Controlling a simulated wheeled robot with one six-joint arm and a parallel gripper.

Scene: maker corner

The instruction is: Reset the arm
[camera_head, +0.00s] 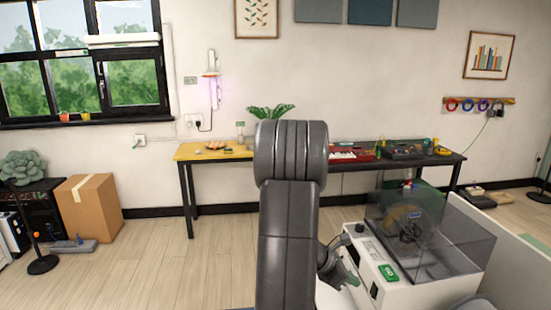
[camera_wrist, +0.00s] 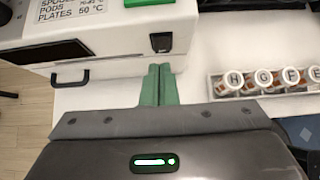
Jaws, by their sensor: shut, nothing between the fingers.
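My gripper (camera_wrist: 159,85) shows in the wrist view with its two green fingers together and nothing between them. The fingertips are over a white surface, close to the front of a white machine (camera_wrist: 95,42). In the head view my arm stands upright in the middle and hides part of the wall and table behind it. The gripper (camera_head: 351,278) shows small and partly hidden low beside the arm, at the left side of the same white machine (camera_head: 392,292), which has a clear dark lid.
In the wrist view a rack (camera_wrist: 215,88) of several lidded, lettered jars lies right of the fingers. A drawer handle (camera_wrist: 75,78) juts out at left. Behind are a long table (camera_head: 205,153) and a cardboard box (camera_head: 92,210).

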